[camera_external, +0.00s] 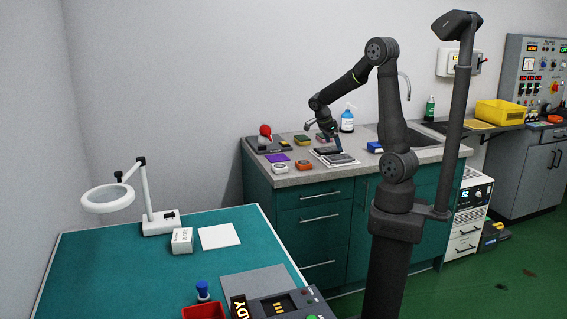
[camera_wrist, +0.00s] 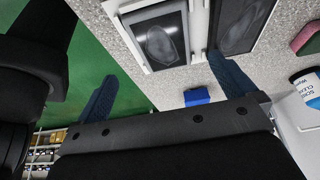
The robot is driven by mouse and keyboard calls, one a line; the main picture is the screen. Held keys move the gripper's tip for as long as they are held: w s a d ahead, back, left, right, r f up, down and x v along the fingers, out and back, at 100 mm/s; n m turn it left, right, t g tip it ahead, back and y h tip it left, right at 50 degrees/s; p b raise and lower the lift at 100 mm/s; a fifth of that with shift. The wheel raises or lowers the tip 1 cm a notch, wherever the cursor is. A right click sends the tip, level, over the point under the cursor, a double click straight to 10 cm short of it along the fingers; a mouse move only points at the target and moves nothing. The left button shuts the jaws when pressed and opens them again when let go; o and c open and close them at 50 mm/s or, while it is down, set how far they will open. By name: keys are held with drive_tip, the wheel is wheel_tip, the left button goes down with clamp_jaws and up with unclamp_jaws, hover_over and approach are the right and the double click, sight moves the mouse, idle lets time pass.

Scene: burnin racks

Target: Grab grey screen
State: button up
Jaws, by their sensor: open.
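Two flat screens lie side by side on the grey counter. One, a grey screen (camera_wrist: 162,40) with an oval smear, sits in a white frame in the wrist view. The other, a darker screen (camera_wrist: 238,28) with a similar smear, lies to its right. In the external view the screens (camera_external: 336,156) show small on the counter, below my gripper (camera_external: 328,144). My gripper is open and empty; its blue fingers (camera_wrist: 162,70) are spread wide in the wrist view. The right fingertip overlaps the gap between the screens; contact cannot be told.
A blue block (camera_external: 375,147), a blue-labelled bottle (camera_external: 347,121), a green-topped sponge (camera_external: 301,140), a purple cloth (camera_external: 278,157) and small boxes stand around the screens. A sink (camera_external: 415,137) lies to the right. The teal table (camera_external: 110,255) stands at front left.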

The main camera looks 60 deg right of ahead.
sight(339, 157)
drive_tip(key=x, duration=0.7)
drive_tip(key=shift+d+f, duration=0.3)
drive_tip(key=shift+d, duration=0.1)
drive_tip(key=c, duration=1.1)
drive_tip(key=shift+r, duration=0.15)
